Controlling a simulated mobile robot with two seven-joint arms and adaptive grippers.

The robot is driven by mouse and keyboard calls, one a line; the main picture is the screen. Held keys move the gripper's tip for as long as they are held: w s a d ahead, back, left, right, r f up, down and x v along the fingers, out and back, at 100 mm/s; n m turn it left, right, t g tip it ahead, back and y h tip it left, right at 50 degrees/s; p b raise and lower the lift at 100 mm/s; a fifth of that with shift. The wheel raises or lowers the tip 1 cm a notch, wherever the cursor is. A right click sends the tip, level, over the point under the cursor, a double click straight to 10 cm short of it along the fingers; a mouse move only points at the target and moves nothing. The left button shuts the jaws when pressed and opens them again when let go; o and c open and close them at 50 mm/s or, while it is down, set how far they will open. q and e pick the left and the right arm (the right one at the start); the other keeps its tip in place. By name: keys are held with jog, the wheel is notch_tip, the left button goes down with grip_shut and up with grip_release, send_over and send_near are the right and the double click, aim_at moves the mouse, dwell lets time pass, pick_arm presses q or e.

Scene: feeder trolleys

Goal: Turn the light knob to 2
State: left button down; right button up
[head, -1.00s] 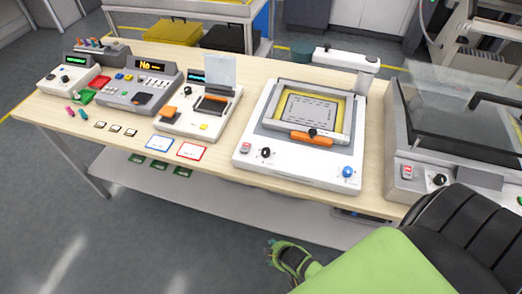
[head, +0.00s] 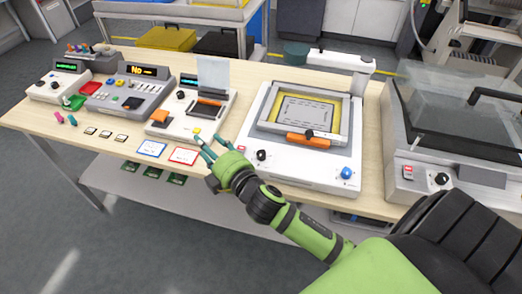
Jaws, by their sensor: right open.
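A white machine (head: 330,182) with a lamp arm (head: 340,60) over its framed plate stands right of the middle of the table. On its front are a black knob (head: 261,155) at the left and a blue knob (head: 346,173) at the right. I cannot tell which is the light knob, and no scale marks are readable. My right gripper (head: 211,146) is open and empty. It appears left of the white machine's front, near the table edge, with its fingers towards the smaller white device (head: 172,128). It touches neither knob. My left gripper is not in view.
Consoles (head: 125,98) and small coloured parts fill the left of the table. A red-framed card (head: 184,156) and a blue-framed card (head: 151,149) lie near the front edge. A machine with a clear cover (head: 450,95) stands at the right. Green boards lie on the lower shelf.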

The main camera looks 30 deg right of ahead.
jog(key=w+a+r+n+t+y, duration=0.2)
jog(key=a+r+n+y, duration=0.55)
jog(key=r+n, duration=0.2)
jog(key=s+a+r+n+g+y, duration=0.2)
jog(key=a+n+g+y, duration=0.3)
jog(key=n, duration=0.4)
jog(key=n+g+h, duration=1.4)
jog(key=n, duration=0.7)
send_over(261, 153)
notch_tip(261, 153, down, 12)
jog(key=shift+f+b, duration=0.1)
jog(key=shift+b, duration=0.2)
notch_tip(261, 153, down, 6)
jog(key=shift+r+p, duration=0.15)
jog(key=shift+p, duration=0.7)
jog(key=shift+f, duration=0.5)
jog(key=shift+c, duration=0.4)
